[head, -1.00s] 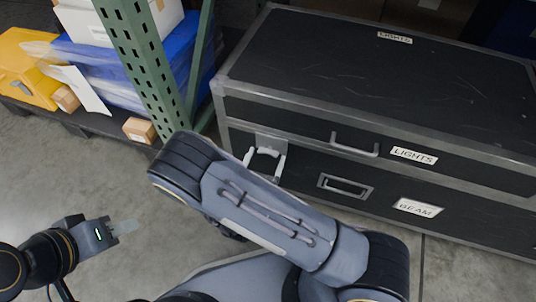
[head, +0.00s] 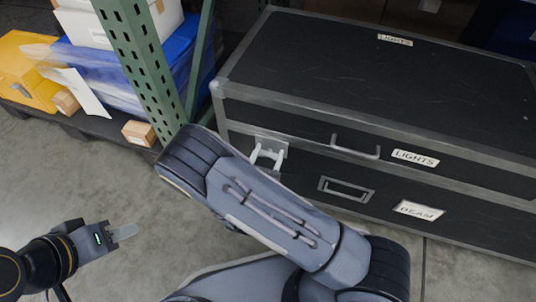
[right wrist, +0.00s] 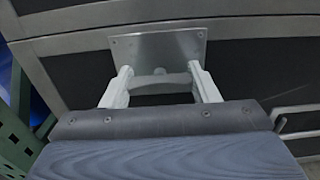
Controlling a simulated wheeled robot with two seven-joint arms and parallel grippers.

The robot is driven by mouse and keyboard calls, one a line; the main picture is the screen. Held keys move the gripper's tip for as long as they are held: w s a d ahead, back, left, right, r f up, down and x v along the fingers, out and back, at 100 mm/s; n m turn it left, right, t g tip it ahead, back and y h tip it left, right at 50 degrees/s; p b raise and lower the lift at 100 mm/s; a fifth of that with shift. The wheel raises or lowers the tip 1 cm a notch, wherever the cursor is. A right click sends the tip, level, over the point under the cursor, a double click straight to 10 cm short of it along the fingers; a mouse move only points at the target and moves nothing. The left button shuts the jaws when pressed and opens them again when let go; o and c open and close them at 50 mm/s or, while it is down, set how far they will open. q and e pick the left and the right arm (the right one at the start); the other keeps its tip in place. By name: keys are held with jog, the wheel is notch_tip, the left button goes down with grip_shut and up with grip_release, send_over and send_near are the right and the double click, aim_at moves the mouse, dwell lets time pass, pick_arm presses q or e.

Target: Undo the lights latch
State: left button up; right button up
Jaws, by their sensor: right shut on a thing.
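The black case (head: 370,80) with metal edges has a LIGHTS label on its lid and another LIGHTS label (head: 414,157) on its upper front. The lights latch (head: 270,140) is a metal plate across the seam at the left of the front. In the right wrist view its plate (right wrist: 160,45) has a grey crosspiece below it. My right gripper (right wrist: 160,80) is shut on the latch, one pale finger at each end of the crosspiece; it also shows in the head view (head: 267,156). My left gripper (head: 122,233) is away over the floor, its jaw gap unclear.
A lower section carries a BEAM label (head: 418,210) and a recessed handle (head: 346,189). A bar handle (head: 355,147) sits on the upper front. A green rack post (head: 140,70) stands close left of the case. A small carton (head: 138,133) lies beside it. Floor at left is clear.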

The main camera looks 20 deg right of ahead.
jog(key=n+p, duration=0.2)
jog(key=n, duration=0.1)
jog(key=shift+r+n+p, duration=0.15)
jog(key=shift+n+p, duration=0.25)
jog(key=n+p, duration=0.2)
jog(key=n, duration=0.2)
jog(key=shift+n, duration=0.3)
jog(key=n+p, duration=0.2)
jog(key=n, duration=0.3)
jog(key=shift+f+n+p, duration=0.15)
jog(key=shift+n+p, duration=0.2)
jog(key=shift+n, duration=0.8)
jog(key=shift+f+n+p, duration=0.1)
jog(key=shift+n+p, duration=0.25)
jog(key=shift+n, duration=0.8)
jog(key=o, duration=1)
